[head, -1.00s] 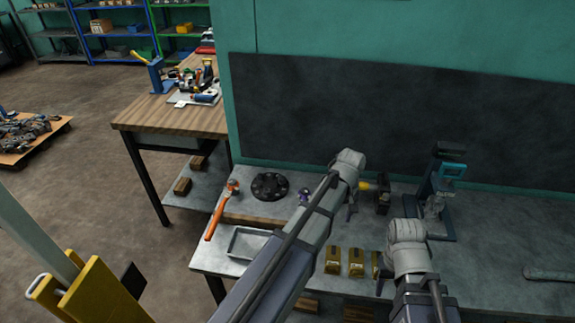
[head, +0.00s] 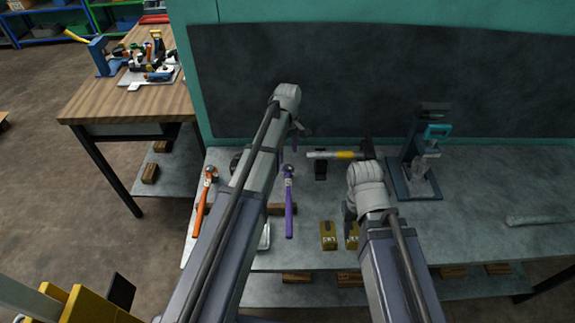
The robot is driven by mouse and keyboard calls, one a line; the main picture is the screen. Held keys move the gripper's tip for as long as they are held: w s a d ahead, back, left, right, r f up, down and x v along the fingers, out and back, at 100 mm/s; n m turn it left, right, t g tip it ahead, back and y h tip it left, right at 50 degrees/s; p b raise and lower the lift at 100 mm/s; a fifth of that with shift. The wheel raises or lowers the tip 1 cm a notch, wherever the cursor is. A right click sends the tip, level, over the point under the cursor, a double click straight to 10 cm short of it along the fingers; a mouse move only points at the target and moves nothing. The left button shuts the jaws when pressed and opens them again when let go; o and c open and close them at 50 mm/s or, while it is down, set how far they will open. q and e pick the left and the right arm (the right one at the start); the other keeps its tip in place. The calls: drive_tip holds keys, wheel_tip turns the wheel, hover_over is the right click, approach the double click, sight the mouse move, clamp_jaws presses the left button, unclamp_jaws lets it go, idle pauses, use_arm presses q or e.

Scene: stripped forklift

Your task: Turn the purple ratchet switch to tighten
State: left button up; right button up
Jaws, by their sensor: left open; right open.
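The purple ratchet (head: 290,205) lies on the grey bench, handle toward me and head at the far end. Its small switch is too small to make out. My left gripper (head: 297,136) is over the bench, beyond the ratchet's head and apart from it; it is open and partly hidden by its wrist. My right gripper (head: 348,212) is open over the bench, to the right of the ratchet and near the yellow boxes. It is mostly hidden by its own wrist.
An orange ratchet (head: 203,200) lies to the left. Yellow boxes (head: 328,236) sit near the front edge. A blue press (head: 415,165) stands at right. The right bench is mostly clear.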

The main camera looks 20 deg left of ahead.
sight(288, 167)
use_arm(q)
wheel_tip(288, 167, down, 6)
drive_tip(key=b, duration=0.5)
drive_tip(key=shift+f, duration=0.1)
use_arm(e)
wheel_tip(288, 167, down, 6)
drive_tip(key=shift+f, duration=0.1)
use_arm(q)
drive_tip(key=shift+c, duration=0.2)
clamp_jaws()
